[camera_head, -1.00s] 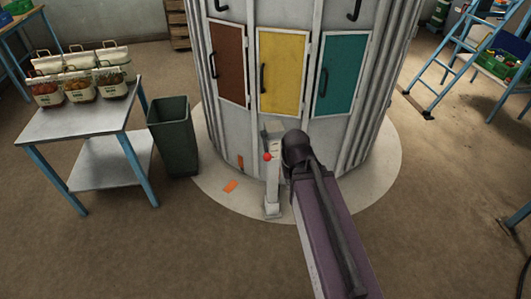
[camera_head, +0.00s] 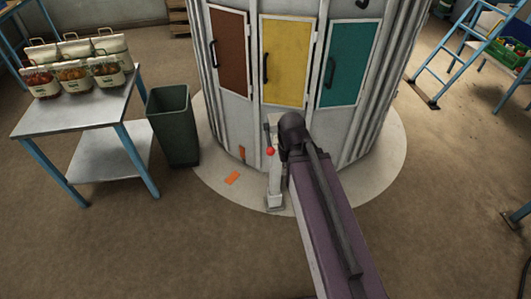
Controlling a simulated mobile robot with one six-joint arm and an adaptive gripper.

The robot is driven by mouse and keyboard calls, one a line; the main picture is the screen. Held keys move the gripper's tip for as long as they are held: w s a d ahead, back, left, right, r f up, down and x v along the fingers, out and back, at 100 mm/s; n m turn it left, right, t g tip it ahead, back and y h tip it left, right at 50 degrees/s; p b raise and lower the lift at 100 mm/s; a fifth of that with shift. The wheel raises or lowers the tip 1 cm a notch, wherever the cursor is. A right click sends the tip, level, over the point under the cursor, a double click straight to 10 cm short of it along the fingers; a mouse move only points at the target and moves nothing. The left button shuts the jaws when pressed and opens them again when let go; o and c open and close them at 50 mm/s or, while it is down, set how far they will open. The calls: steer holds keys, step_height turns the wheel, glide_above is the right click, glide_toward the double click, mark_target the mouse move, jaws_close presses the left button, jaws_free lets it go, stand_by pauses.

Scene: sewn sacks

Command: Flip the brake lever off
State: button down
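The brake lever (camera_head: 270,151) shows as a small red ball knob on a short dark rod. It is beside the upper part of a pale grey post (camera_head: 275,187) at the foot of the large round grey cabinet (camera_head: 227,127). My arm comes in from the lower right and its dark end joint is just right of the knob, covering part of the post's right side. My gripper is hidden behind the arm, so its fingers and any contact with the lever cannot be seen.
The cabinet has brown (camera_head: 229,50), yellow (camera_head: 286,60) and teal (camera_head: 348,62) doors and stands on a pale round base (camera_head: 372,168). A dark green bin (camera_head: 172,125) and a metal table (camera_head: 75,110) with several sewn sacks (camera_head: 73,76) stand left. An orange tag (camera_head: 232,178) lies on the base. Open floor lies in front.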

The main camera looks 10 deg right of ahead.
mark_target(269, 139)
steer(key=w+a+f+n+t+h+b, duration=0.15)
steer(key=w+f+n+h+b, duration=0.55)
steer(key=w+f+b, duration=1.1)
steer(key=w+a+f+n+t+h+b, duration=0.1)
steer(key=w+a+f+n+h+b, duration=0.1)
steer(key=w+a+b, duration=0.3)
steer(key=w+a+f+n+t+h+b, duration=0.2)
steer(key=w+a+f+n+h+b, duration=0.1)
steer(key=b, duration=0.8)
steer(key=shift+w+a+f+n+h+b, duration=0.35)
steer(key=shift+w+a+n, duration=0.55)
steer(key=shift+w+a, duration=0.4)
steer(key=shift+w+d+r, duration=0.1)
steer(key=shift+d, duration=0.1)
steer(key=d, duration=0.9)
steer(key=shift+w+d+f+b, duration=0.2)
steer(key=shift+w+f+b, duration=0.1)
steer(key=shift+f+b, duration=0.1)
